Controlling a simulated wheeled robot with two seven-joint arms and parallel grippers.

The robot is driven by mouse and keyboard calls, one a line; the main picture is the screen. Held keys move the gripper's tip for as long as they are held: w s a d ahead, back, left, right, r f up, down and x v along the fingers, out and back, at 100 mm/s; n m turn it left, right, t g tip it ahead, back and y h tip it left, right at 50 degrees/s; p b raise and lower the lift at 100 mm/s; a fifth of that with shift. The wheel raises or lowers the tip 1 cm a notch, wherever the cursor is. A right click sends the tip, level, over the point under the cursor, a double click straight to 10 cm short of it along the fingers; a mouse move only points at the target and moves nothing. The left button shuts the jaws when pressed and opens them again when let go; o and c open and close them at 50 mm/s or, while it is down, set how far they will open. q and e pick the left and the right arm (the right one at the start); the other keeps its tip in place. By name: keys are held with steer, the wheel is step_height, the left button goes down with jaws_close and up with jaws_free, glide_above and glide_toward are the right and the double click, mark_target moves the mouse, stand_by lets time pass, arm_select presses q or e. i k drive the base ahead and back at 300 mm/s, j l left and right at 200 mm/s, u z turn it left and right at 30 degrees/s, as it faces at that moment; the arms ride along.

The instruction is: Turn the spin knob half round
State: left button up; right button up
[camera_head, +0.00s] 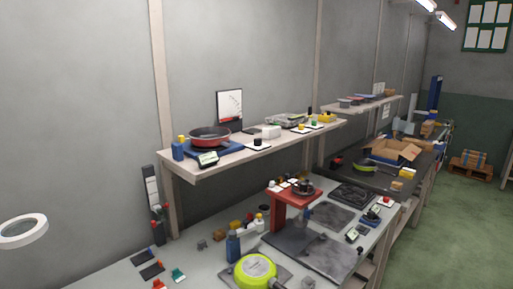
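I cannot make out for certain which part is the spin knob. A red stand (279,212) on the workbench carries a small dark round piece (303,187) on its top arm, with small buttons beside it. A red pan (209,136) sits on a blue base on the shelf above. Neither of my grippers shows in this view.
The workbench (214,261) holds dark plates, bottles and small tools. A shelf (230,155) runs above its back. A white ring (22,231) hangs at the left edge. Further right, a dark bench has an open cardboard box (396,150).

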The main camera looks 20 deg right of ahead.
mark_target(258, 141)
steer(key=i+l+z, duration=0.25)
steer(key=l, duration=0.2)
steer(key=i+l+z, duration=0.1)
steer(key=l+z, duration=0.2)
steer(key=l, duration=0.15)
steer(key=i+l+z, duration=0.25)
steer(key=l, duration=0.15)
